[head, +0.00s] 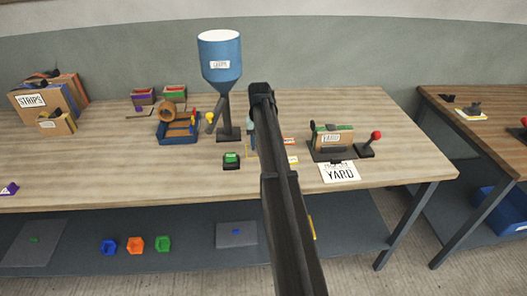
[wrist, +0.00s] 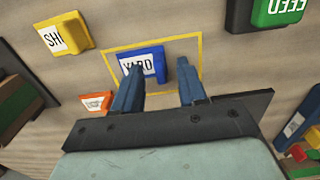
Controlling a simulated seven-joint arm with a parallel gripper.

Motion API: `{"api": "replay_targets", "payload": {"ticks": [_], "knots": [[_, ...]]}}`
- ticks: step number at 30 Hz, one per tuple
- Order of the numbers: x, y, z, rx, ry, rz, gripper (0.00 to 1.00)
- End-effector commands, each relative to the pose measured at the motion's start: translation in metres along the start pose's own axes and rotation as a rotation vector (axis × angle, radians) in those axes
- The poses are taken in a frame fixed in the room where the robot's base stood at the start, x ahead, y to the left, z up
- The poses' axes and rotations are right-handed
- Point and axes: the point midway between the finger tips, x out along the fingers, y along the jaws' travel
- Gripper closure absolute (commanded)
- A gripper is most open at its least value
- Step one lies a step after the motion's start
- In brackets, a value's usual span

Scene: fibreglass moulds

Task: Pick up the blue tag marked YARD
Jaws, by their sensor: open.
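The blue tag (wrist: 153,61) with a white label reading YARD lies inside a yellow outlined square on the wooden bench, in the wrist view. My gripper (wrist: 160,76) is open, its two fingers pointing toward the tag. The left fingertip overlaps the tag's lower left edge in the picture, and the right fingertip is beside its right end. Nothing is between the fingers; I cannot tell the remaining height. In the head view my dark arm covers the middle of the bench, and the blue tag does not show there.
A yellow tag (wrist: 68,33) marked SH and an orange tag (wrist: 97,102) lie left of the square in the wrist view. A green FEED button (wrist: 282,10) is at upper right.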

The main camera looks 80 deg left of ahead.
Motion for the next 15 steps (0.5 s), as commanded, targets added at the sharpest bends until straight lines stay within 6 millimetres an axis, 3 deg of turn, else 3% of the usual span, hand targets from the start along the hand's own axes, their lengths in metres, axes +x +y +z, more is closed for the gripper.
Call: {"api": "replay_targets", "payload": {"ticks": [9, 15], "knots": [[0.0094, 0.0001, -0.0004, 0.000, 0.002, 0.000, 0.58], [0.0093, 0.0000, -0.0003, 0.000, 0.001, 0.000, 0.77]]}}
